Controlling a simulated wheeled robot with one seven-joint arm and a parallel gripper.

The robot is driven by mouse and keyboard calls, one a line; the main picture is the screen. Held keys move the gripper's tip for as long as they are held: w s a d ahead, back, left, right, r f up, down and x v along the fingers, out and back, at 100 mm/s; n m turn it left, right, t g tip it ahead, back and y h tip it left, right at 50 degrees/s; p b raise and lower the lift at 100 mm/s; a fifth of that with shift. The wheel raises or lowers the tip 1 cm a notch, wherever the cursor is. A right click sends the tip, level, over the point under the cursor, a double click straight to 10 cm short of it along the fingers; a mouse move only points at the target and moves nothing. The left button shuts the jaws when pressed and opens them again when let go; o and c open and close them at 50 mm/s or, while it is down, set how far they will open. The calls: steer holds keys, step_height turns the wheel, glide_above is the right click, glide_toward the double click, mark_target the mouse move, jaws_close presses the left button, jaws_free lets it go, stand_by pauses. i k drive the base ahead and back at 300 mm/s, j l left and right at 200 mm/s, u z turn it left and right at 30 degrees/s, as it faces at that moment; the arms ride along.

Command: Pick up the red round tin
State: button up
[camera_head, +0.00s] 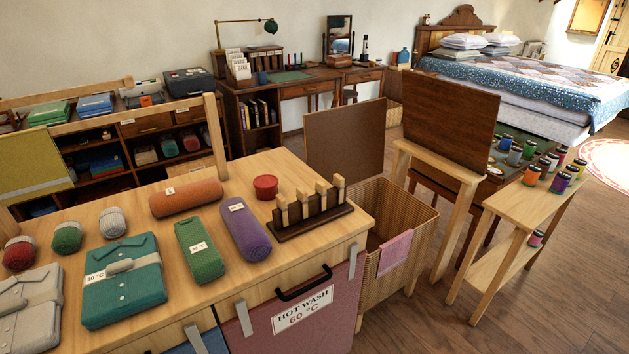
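The red round tin (266,187) stands on the light wooden counter top, towards its far right part. It is a short, squat cylinder. A dark rack with upright light wooden pegs (311,208) stands just to its right. A purple rolled cloth (244,230) lies in front of it, and an orange-brown roll (186,197) lies to its left. Nothing covers the tin. My gripper is not in view.
A narrow bench (530,203) bears small jars. The wooden floor (578,265) at right is clear.

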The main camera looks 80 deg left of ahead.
mark_target(265, 195)
steer(key=u, duration=2.7)
steer(key=z, duration=0.45)
steer(key=i+z, duration=0.1)
steer(key=z, duration=0.75)
steer(key=i+z, duration=0.1)
steer(key=z, duration=0.35)
steer(key=j+z, duration=0.1)
steer(key=z, duration=0.35)
steer(key=i+j+z, duration=0.1)
steer(key=z, duration=0.75)
steer(key=j+z, duration=0.3)
steer(key=i+z, duration=0.1)
steer(key=z, duration=0.2)
steer(key=j+u, duration=0.5)
steer(key=u, duration=0.45)
steer(key=j+u, duration=0.1)
steer(key=u, duration=0.35)
steer(key=i+u, duration=0.1)
steer(key=u, duration=1.2)
steer(key=i+u, duration=0.1)
steer(key=u, duration=0.35)
steer(key=l+u, duration=0.1)
steer(key=u, duration=0.8)
steer(key=i+l, duration=0.05)
